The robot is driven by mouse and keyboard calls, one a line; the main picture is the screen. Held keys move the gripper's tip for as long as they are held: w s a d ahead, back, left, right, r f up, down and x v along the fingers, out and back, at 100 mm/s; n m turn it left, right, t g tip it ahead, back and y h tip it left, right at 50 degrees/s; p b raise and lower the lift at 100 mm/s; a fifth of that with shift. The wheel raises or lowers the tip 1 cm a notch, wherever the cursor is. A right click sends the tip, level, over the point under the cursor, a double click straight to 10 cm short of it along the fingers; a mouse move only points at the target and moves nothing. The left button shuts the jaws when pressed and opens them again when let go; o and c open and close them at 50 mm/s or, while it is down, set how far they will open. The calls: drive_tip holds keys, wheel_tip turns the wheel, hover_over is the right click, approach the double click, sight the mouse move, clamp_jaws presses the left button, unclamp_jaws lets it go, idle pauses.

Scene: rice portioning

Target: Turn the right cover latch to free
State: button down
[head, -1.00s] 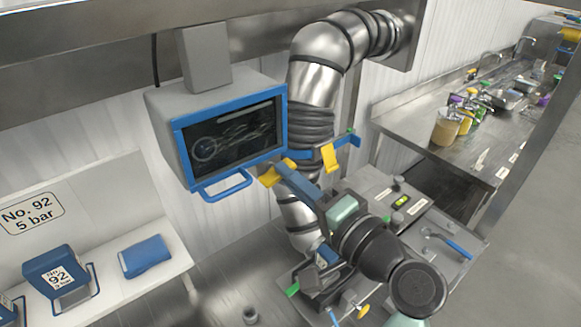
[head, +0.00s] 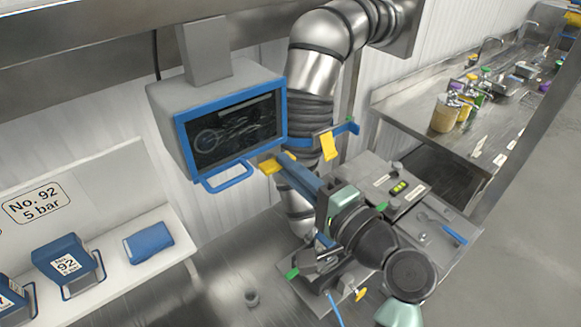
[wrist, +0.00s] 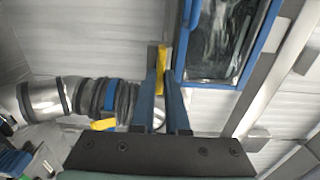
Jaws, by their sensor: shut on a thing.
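Two yellow latch tabs sit on a blue band around the ribbed grey hose. One yellow latch tab (head: 269,166) is at the band's left end in the head view, just below the screen. The other yellow tab (head: 328,146) hangs further right, apart from my gripper. My gripper (head: 284,165) reaches up from the lower right, its blue fingers closed at the left-hand tab. In the wrist view, that tab (wrist: 162,68) shows between the fingertips (wrist: 160,82), and the other tab (wrist: 103,124) lies left of them. The fingers partly hide the held tab.
A blue-framed screen (head: 232,128) hangs close to the left of my gripper. The shiny metal pipe (head: 318,62) rises behind it. A grey machine bench (head: 410,205) stands at lower right. A steel counter with jars (head: 445,117) is at far right.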

drive_tip(key=c, duration=0.9)
unclamp_jaws()
drive_tip(key=b+v, duration=0.5)
drive_tip(key=v, duration=0.8)
drive_tip(key=shift+w, duration=0.1)
